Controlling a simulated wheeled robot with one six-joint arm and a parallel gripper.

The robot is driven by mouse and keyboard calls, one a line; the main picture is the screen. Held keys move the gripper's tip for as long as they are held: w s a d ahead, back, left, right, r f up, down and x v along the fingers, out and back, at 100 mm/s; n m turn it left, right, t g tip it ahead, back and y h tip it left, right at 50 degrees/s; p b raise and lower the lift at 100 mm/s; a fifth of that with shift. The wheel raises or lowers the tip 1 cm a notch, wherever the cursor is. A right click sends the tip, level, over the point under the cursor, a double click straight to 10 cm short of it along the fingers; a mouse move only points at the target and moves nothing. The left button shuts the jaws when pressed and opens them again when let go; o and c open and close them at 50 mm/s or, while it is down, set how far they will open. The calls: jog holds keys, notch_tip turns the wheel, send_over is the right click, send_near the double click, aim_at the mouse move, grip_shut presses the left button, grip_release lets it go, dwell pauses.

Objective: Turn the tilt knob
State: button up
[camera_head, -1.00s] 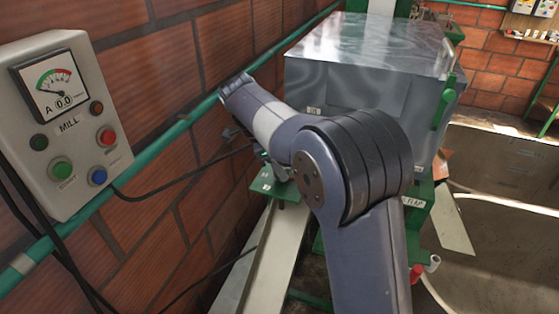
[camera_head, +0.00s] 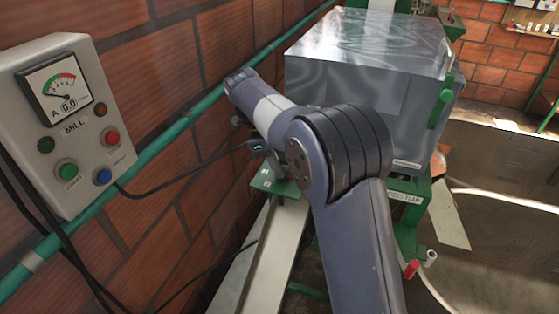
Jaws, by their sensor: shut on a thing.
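My gripper (camera_head: 262,158) shows only in part, behind and below my wrist, just above a small green plate (camera_head: 264,182) with pale labels. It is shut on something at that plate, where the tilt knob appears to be. The knob and the fingertips are hidden by my arm, so I cannot see how far the knob is turned. The plate sits at the upper end of a sloping pale metal channel (camera_head: 272,250).
A grey MILL control box (camera_head: 75,125) with a meter and several buttons hangs at left. A green pipe (camera_head: 170,135) and black cables run along the brick wall. A large metal hopper (camera_head: 350,60) stands behind my arm. A red-tipped handle (camera_head: 411,269) is at lower right.

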jog(key=o, duration=1)
jog(key=p+v, duration=0.1)
jog(key=v, duration=0.9)
jog(key=shift+a+r, duration=0.2)
jog(key=shift+r, duration=0.1)
jog(key=shift+b+x, duration=0.5)
jog(key=shift+x, duration=4.9)
